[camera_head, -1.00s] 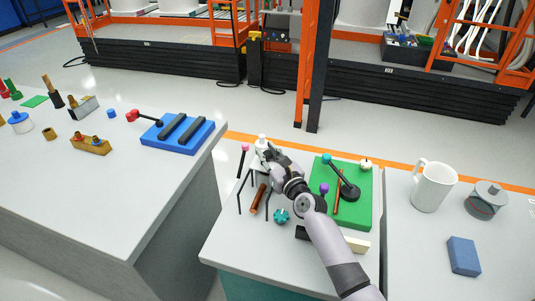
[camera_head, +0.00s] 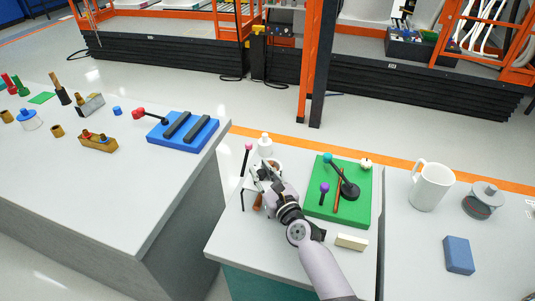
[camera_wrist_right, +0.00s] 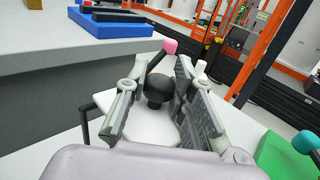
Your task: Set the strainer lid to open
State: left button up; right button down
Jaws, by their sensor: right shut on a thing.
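My right gripper (camera_head: 260,176) is over the far left part of the middle table. In the right wrist view its fingers (camera_wrist_right: 157,82) are on both sides of a black ball knob (camera_wrist_right: 158,89), and it is shut on that knob. A pink-tipped lever (camera_wrist_right: 169,46) rises just beyond the knob; its pink tip (camera_head: 248,147) also shows in the head view. A round pale thing with a brownish inside (camera_head: 275,164) shows just beyond the gripper, partly covered by it. I cannot tell for sure which part is the strainer lid. My left gripper is in neither view.
A white bottle-like thing (camera_head: 265,144) stands behind the gripper. A green board (camera_head: 325,207) with levers is to its right. A blue board (camera_head: 183,131) is on the left table.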

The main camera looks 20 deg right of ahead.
jog(key=shift+s+a, duration=0.4)
jog(key=shift+s, duration=0.15)
jog(key=c, duration=1.3)
grip_release()
jog(key=shift+c, duration=0.2)
jog(key=s+d, duration=0.2)
jog(key=s, duration=0.9)
jog(key=shift+s+d, duration=0.2)
jog(key=shift+s, duration=0.15)
jog(key=shift+s+f, duration=0.1)
